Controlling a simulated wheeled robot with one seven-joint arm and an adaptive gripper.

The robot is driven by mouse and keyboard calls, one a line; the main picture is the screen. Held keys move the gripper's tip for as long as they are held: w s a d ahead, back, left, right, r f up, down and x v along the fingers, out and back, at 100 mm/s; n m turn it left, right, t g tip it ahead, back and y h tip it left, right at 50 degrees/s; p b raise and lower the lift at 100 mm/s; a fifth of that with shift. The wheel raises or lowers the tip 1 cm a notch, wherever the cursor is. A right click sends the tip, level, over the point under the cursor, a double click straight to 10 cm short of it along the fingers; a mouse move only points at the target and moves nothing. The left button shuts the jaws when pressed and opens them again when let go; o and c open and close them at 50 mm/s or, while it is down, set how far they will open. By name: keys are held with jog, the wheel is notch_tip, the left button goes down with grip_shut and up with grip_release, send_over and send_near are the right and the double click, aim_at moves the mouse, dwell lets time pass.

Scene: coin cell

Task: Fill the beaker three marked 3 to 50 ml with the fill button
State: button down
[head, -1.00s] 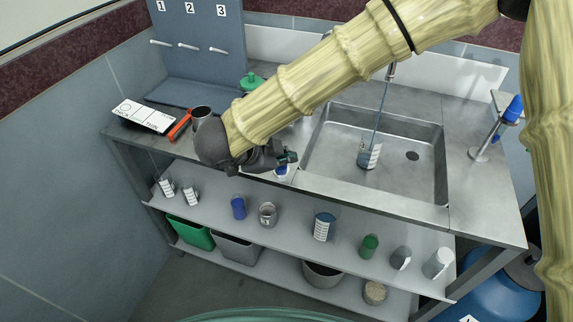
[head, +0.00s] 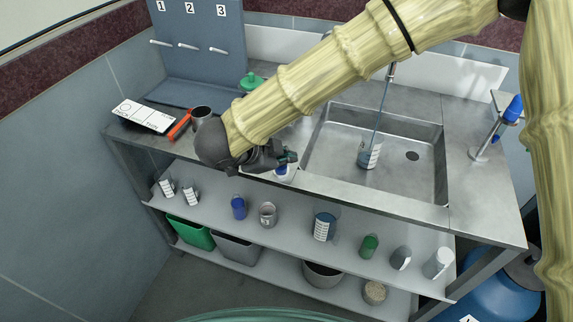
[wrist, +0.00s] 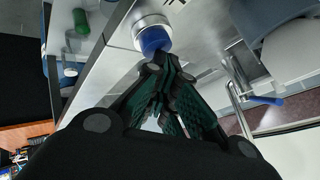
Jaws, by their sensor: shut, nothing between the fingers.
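A beaker (head: 370,157) with white markings stands upright in the sink. A thin blue stream (head: 381,103) runs from the tap (head: 391,70) above down into it. Its number and exact liquid level are too small to read. The fill button (wrist: 154,38) is a blue cap on a round white base, and it also shows at the sink's front left in the head view (head: 281,171). My gripper (head: 291,158) is shut and empty, with its fingertips (wrist: 168,60) right by the blue cap. I cannot tell whether they touch it.
The steel sink (head: 432,185) fills the counter's middle right. Several containers, including a blue-filled beaker (head: 324,227), stand on the shelf below.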

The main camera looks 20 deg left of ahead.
aim_at(284, 168)
jog(key=shift+r, duration=0.1)
jog(key=shift+r+p, duration=0.8)
jog(key=shift+p, duration=0.35)
notch_tip(284, 168, up, 5)
jog(key=p, duration=0.5)
